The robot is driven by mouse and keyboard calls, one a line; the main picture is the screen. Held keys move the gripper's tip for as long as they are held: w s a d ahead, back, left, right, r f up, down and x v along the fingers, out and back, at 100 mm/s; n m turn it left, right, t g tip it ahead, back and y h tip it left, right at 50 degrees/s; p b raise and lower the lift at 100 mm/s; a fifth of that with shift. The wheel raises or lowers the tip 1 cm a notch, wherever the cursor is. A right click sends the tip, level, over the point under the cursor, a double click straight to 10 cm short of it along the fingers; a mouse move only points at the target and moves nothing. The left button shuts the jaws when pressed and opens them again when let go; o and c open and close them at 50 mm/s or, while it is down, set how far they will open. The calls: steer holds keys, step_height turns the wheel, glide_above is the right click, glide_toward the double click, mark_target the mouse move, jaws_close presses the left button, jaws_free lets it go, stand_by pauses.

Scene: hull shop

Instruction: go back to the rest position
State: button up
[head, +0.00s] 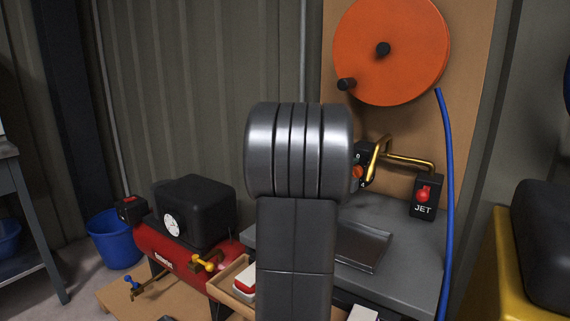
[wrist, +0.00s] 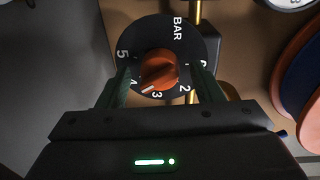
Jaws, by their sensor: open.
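In the wrist view my gripper (wrist: 161,80) is open, with one green finger on each side of an orange knob (wrist: 158,68). Gaps show between the fingers and the knob; I cannot tell how deep the fingertips reach. The knob sits on a black dial (wrist: 178,30) marked BAR with numbers around it. Its white mark points between 3 and 4. In the head view my arm stands in the middle and hides my gripper. Part of the dial (head: 360,158) and the knob (head: 357,172) show just right of my arm.
A brass pipe (head: 408,158) runs from the dial toward a black JET box with a red knob (head: 423,194). A blue hose (head: 446,180) hangs at right below an orange reel (head: 390,50). A grey bench (head: 400,220) lies below. A red compressor (head: 185,258) stands at left.

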steer(key=n+p, duration=0.2)
steer(key=n, duration=0.3)
steer(key=shift+n+h+p, duration=0.3)
steer(key=shift+n, duration=0.1)
steer(key=shift+a, duration=0.1)
